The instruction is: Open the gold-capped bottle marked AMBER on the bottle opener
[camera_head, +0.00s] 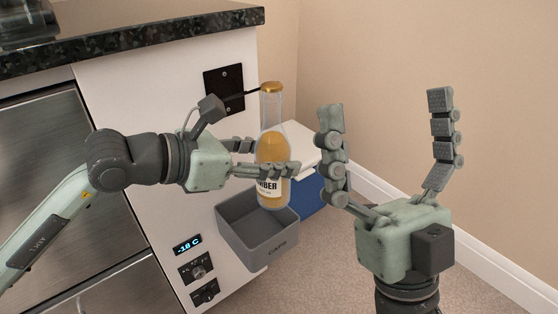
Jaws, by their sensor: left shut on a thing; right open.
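The gold-capped bottle (272,135) is clear glass with amber liquid. Its white label shows "BER"; the rest is hidden by my finger. It stands upright in the air. My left gripper (274,159) is shut around its body. The gold cap is on the bottle's top. The bottle opener (224,85) is a black plate on the white cabinet side, with a thin dark arm reaching to the cap's left side. I cannot tell whether the arm touches the cap. My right gripper (385,103) is open and empty, pointing up, to the right of the bottle.
A grey bin (257,240) marked CAPS is fixed to the cabinet side below the bottle. A white-topped blue object (309,138) stands behind the bottle. The dark countertop (150,27) overhangs at upper left. Carpet lies clear at lower right.

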